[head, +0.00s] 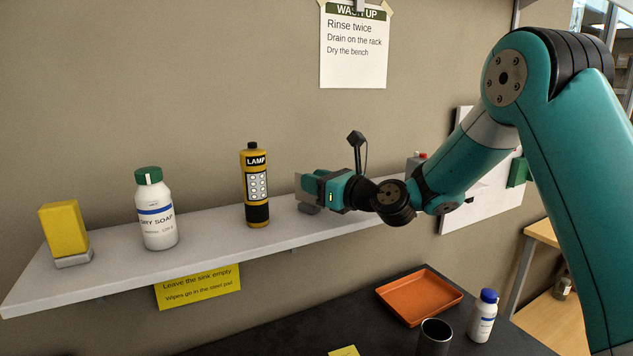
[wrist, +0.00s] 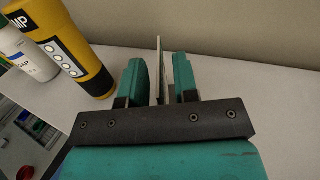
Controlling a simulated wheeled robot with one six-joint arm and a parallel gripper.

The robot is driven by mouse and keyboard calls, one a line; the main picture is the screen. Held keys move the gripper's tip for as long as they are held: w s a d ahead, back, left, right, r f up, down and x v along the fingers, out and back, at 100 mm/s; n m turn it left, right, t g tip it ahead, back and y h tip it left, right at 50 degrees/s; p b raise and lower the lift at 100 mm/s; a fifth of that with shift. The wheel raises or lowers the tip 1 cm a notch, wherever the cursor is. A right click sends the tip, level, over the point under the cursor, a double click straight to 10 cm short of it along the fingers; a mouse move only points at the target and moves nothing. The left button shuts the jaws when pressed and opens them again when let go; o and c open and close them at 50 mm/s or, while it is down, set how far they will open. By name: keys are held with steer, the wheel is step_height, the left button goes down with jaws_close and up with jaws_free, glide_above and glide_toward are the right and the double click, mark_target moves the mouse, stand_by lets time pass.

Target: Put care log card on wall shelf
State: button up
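The care log card, a thin pale upright panel (head: 301,186), stands at the right part of the wall shelf (head: 110,262). In the wrist view the card (wrist: 160,70) shows edge-on between the two teal fingers of my gripper (wrist: 160,85). A narrow gap shows on each side of the card, so my gripper looks open around it. In the head view my gripper (head: 318,188) reaches in from the right, low over the shelf, and covers part of the card. A small grey piece shows below the card; I cannot tell whether it belongs to it.
A yellow lamp bottle (head: 256,185) stands close left of my gripper. Further left are a white soap bottle (head: 156,212) and a yellow block (head: 64,230). Below, the dark bench holds an orange tray (head: 462,290), a dark cup (head: 435,338) and a blue-capped bottle (head: 483,318).

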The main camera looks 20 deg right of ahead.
steer(key=shift+r, duration=0.2)
steer(key=b+v, duration=0.5)
steer(key=v, duration=0.7)
steer(key=s+a+f+n+g, duration=0.5)
steer(key=s+a+n+g, duration=0.6)
steer(key=n, duration=0.8)
steer(key=s+f+n+g+h, duration=0.2)
steer(key=s+n+h, duration=0.1)
steer(key=s+n, duration=0.5)
steer(key=s+f+n+g+h, duration=0.2)
steer(key=s+f+n, duration=0.1)
steer(key=s+n, duration=0.6)
steer(key=shift+s+d+h, duration=0.4)
steer(key=shift+s+d, duration=0.05)
steer(key=shift+s, duration=0.1)
step_height(320, 180, down, 5)
steer(key=b, duration=0.5)
